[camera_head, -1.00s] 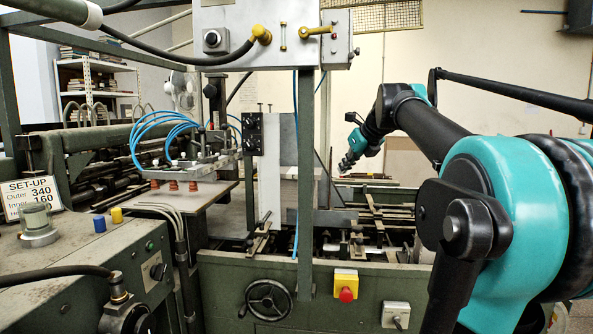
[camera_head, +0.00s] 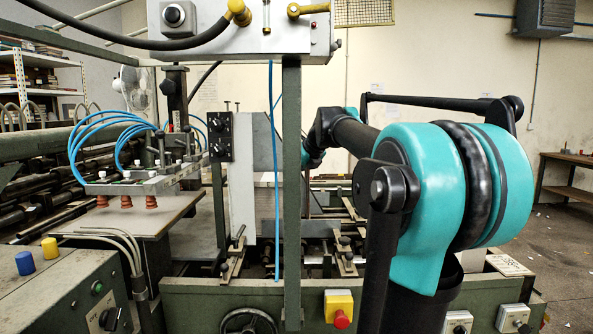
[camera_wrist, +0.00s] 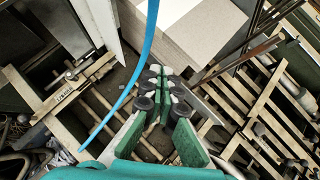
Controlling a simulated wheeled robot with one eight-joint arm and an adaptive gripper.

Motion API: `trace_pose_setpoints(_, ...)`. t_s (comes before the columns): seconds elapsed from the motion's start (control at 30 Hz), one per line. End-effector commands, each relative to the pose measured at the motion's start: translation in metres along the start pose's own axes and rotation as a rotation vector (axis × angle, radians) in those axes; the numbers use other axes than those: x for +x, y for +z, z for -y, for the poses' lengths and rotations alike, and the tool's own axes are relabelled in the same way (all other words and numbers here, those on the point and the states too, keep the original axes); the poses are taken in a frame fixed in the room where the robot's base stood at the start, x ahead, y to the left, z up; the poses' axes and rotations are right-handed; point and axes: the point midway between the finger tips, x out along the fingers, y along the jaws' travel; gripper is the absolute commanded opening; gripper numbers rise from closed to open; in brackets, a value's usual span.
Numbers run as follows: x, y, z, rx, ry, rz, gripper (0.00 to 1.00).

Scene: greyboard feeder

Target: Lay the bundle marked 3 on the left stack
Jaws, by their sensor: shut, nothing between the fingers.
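My gripper (camera_wrist: 165,95) shows in the wrist view with its green fingers and dark pads together, with nothing between them. It is over the machine's slatted bed, just below a pale greyboard stack (camera_wrist: 200,30) in the picture. In the head view my arm reaches away to the left, and its end is hidden behind the upright post. I see no bundle marked 3, and no number can be read on the boards. Which stack is the left one I cannot tell.
A blue hose (camera_wrist: 140,60) crosses the wrist view close to the fingers. A green upright post (camera_head: 291,180) stands in front of the arm's end. Suction cups (camera_head: 126,202) hang over the feed table (camera_head: 150,215) at left. A table (camera_head: 570,170) stands at far right.

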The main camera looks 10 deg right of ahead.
Motion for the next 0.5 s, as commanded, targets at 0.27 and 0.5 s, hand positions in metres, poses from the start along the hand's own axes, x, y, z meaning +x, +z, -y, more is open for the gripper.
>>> trace_pose_setpoints(0.27, 0.043, 0.015, -0.001, -0.001, 0.001, 0.001, 0.0)
trace_pose_setpoints(0.5, 0.056, 0.027, 0.0, 0.0, 0.001, 0.001, 0.0)
